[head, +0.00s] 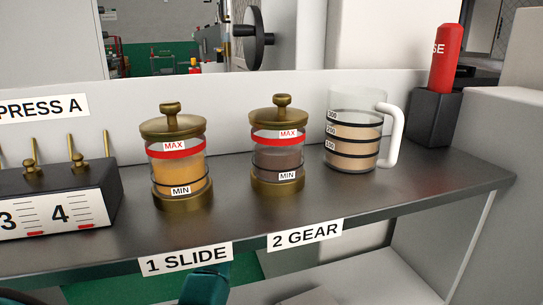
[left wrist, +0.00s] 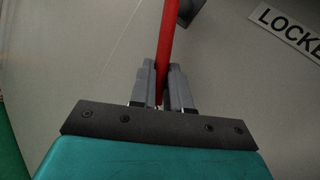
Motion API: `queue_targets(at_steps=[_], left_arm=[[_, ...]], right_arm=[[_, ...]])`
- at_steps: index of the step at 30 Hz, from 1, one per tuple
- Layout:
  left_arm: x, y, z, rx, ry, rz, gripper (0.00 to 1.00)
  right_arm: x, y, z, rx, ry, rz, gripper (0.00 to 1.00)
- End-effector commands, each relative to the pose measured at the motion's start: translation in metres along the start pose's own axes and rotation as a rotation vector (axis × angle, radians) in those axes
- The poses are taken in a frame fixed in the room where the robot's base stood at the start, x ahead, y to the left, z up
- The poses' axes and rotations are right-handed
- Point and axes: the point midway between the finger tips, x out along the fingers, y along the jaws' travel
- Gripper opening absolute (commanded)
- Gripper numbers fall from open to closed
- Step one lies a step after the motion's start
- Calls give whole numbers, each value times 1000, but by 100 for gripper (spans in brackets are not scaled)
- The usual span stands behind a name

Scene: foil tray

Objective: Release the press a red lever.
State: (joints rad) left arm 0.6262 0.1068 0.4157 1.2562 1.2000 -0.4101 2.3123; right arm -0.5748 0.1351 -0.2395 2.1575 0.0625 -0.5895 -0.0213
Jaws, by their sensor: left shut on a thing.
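In the left wrist view a red lever (left wrist: 169,38) runs down from the top edge to my left gripper (left wrist: 163,80). My left gripper is shut on the red lever, with a grey finger on each side of it. The lever's upper end meets a dark block (left wrist: 191,10) at the top of the view. The head view shows a "PRESS A" label (head: 44,107) on the wall at the left, but not the lever. My right gripper is in neither view.
A sign starting "LOCKE" (left wrist: 287,30) is right of the lever. On the dark shelf (head: 350,200) stand an amber jar (head: 178,168), a brown jar (head: 278,160), a measuring jug (head: 352,135), a numbered dark box (head: 60,190) and a red cylinder in a dark holder (head: 436,118).

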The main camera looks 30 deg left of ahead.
Motion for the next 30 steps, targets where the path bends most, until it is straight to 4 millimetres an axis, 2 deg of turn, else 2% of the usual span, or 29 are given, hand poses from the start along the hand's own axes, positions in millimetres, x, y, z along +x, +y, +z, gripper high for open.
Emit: queue_targets(at_steps=[9, 30], left_arm=[[11, 6, -7, 91, -77, -57, 0], [18, 17, -9, 247, -195, -144, 0]], right_arm=[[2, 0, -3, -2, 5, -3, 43], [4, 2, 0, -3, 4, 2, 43]])
